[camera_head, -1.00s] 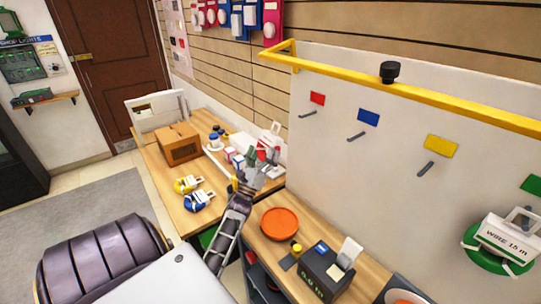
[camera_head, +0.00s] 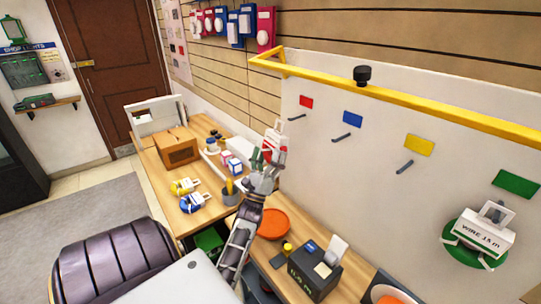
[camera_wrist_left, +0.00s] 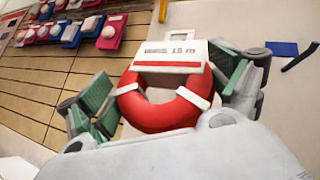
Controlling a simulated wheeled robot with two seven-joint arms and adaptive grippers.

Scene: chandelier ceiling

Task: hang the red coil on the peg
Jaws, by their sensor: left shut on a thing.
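The red coil (camera_head: 275,148), a red ring with a white card that has a hanging loop at its top, is held by my left gripper (camera_head: 267,165) above the workbench, in front of the white panel. The left wrist view shows the coil (camera_wrist_left: 160,113) between the green finger pads of my left gripper (camera_wrist_left: 165,98), card side up. The peg under the red label (camera_head: 296,118) is empty, up and to the right of the coil in the head view. The red label (camera_head: 306,102) is just above that peg. My right gripper is not in view.
Empty pegs sit under the blue label (camera_head: 352,119) and yellow label (camera_head: 419,145). A green coil (camera_head: 474,247) hangs under the green label (camera_head: 516,184). A yellow rail (camera_head: 400,96) tops the panel. Below are an orange dish (camera_head: 273,224), a dark box (camera_head: 313,273) and yellow and blue coils (camera_head: 194,203).

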